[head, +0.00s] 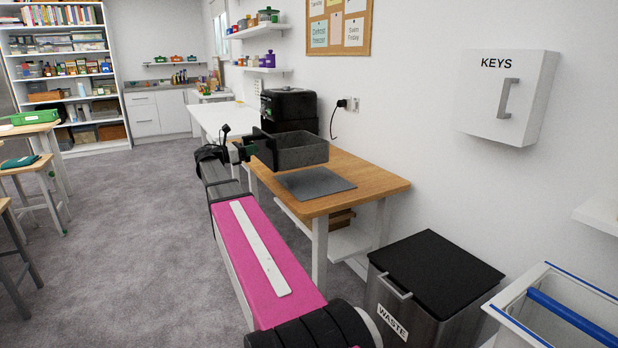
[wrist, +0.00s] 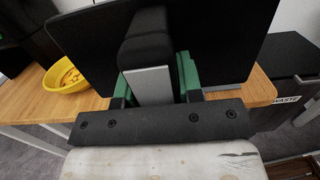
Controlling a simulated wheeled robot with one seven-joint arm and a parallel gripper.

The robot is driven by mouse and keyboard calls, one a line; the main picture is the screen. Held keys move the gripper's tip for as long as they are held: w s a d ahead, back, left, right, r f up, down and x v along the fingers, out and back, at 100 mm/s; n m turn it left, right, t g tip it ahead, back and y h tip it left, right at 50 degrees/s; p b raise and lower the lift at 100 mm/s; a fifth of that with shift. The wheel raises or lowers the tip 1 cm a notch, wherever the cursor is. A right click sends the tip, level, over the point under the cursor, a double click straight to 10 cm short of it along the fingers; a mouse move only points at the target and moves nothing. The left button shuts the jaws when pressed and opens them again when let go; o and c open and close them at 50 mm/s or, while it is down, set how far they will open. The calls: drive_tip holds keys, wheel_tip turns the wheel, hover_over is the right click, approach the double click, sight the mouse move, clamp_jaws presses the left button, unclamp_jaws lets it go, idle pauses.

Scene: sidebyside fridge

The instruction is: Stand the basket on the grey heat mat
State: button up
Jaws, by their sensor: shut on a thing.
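The basket (head: 303,153) is a dark grey open box with a black handle on its left side. My gripper (head: 262,149) is shut on that handle and holds the basket roughly level. In the wrist view the green-padded fingers of my gripper (wrist: 158,84) sit either side of the handle, and the basket's black front (wrist: 225,45) fills the upper middle. The grey heat mat (head: 318,184) lies flat on the wooden table. The basket appears raised above the table, over or just behind the mat's far part; the exact gap is hard to tell. The mat looks bare.
A black appliance (head: 290,104) stands behind the basket. The wooden table (head: 383,184) has clear room right of the mat. A yellow bowl (wrist: 66,78) with orange contents sits on the table in the wrist view. A waste bin (head: 433,272) stands beyond the table's near end.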

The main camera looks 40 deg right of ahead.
drive_tip(key=s+d+f, duration=0.1)
drive_tip(key=d+f, duration=0.1)
drive_tip(key=d, duration=0.1)
drive_tip(key=s+d+f, duration=0.1)
drive_tip(key=d+f, duration=0.1)
drive_tip(key=d, duration=0.1)
drive_tip(key=s+d+f, duration=0.2)
drive_tip(key=d, duration=0.2)
drive_tip(key=shift+f, duration=2.25)
drive_tip(key=o, duration=1.1)
drive_tip(key=shift+f, duration=0.15)
